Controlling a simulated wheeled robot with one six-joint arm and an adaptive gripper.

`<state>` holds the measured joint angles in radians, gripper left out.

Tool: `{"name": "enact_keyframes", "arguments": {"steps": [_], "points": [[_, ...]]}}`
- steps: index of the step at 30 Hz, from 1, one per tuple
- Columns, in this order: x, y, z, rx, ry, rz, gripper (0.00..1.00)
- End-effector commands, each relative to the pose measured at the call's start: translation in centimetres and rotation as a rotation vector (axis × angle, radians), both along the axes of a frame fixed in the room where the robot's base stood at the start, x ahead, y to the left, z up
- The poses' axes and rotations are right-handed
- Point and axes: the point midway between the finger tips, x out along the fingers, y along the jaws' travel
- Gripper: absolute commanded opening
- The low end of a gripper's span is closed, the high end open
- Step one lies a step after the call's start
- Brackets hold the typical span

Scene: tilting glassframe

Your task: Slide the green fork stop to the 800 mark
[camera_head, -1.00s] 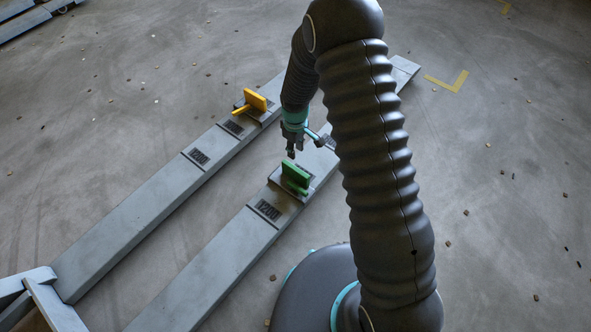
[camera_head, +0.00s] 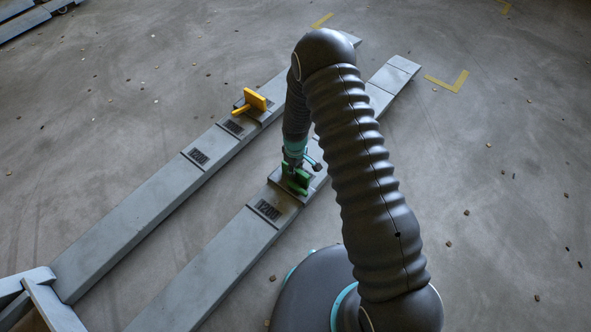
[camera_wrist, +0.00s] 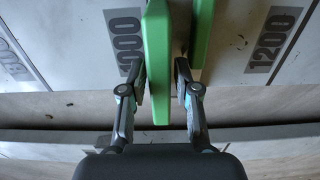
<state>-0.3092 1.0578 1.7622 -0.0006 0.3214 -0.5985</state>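The green fork stop (camera_head: 297,187) sits on the nearer grey fork, just beyond the 1200 mark (camera_head: 268,210). My gripper (camera_head: 294,163) is lowered onto it from above. In the wrist view, the green stop (camera_wrist: 157,62) has its upright plate between my two fingers (camera_wrist: 160,78), which are open around it. The left finger is close to the plate; a gap shows at the right finger. The 1000 mark (camera_wrist: 125,38) lies just left of the stop and the 1200 mark (camera_wrist: 272,40) to its right. Another mark (camera_wrist: 12,58), too cut off to read, shows at the far left.
A second grey fork (camera_head: 150,205) runs parallel, carrying a yellow stop (camera_head: 254,101). The nearer fork continues to its tip (camera_head: 392,75) at the upper right, partly hidden by my arm. The concrete floor around has small scattered debris.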

Motion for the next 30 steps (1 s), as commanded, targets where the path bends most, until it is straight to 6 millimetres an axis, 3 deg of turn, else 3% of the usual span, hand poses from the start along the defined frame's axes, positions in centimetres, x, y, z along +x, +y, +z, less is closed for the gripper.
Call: {"name": "enact_keyframes", "arguments": {"steps": [5, 9, 20, 23, 30], "points": [[0.0, 0.0, 0.0, 0.000, 0.000, 0.000, 0.31], [0.0, 0.0, 0.0, 0.000, 0.000, 0.000, 0.00], [0.5, -0.4, -0.1, 0.000, -0.001, -0.001, 0.00], [1.6, -1.2, -0.2, 0.000, -0.003, -0.003, 0.00], [6.2, -5.1, -0.4, 0.001, -0.006, -0.007, 0.00]]}}
